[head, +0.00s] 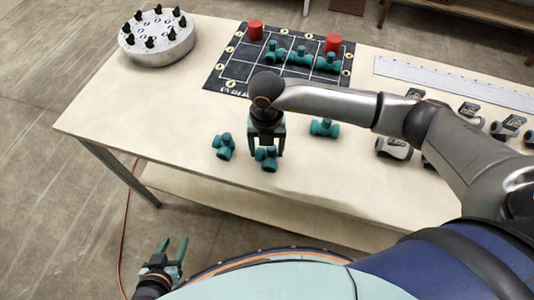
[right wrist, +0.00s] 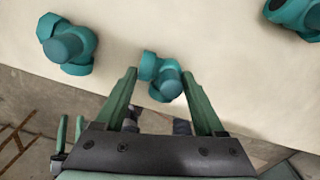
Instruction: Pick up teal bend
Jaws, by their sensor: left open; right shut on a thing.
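The teal bend (head: 267,160) is a short, curved pipe fitting near the table's front edge. My right gripper (head: 266,152) points down over it and is shut on it. In the right wrist view the bend (right wrist: 161,77) sits between the two green fingertips (right wrist: 159,72). I cannot tell whether it touches the tabletop. My left gripper (head: 175,250) is open and empty, off the table's front side at lower left.
Teal fittings lie left (head: 224,147) and right (head: 324,128) of the bend. A dark grid board (head: 232,70) holds more teal fittings and two red cylinders (head: 255,30). A round grey stand (head: 157,43) is back left. Grey-white parts (head: 394,148) lie right, beneath my right arm.

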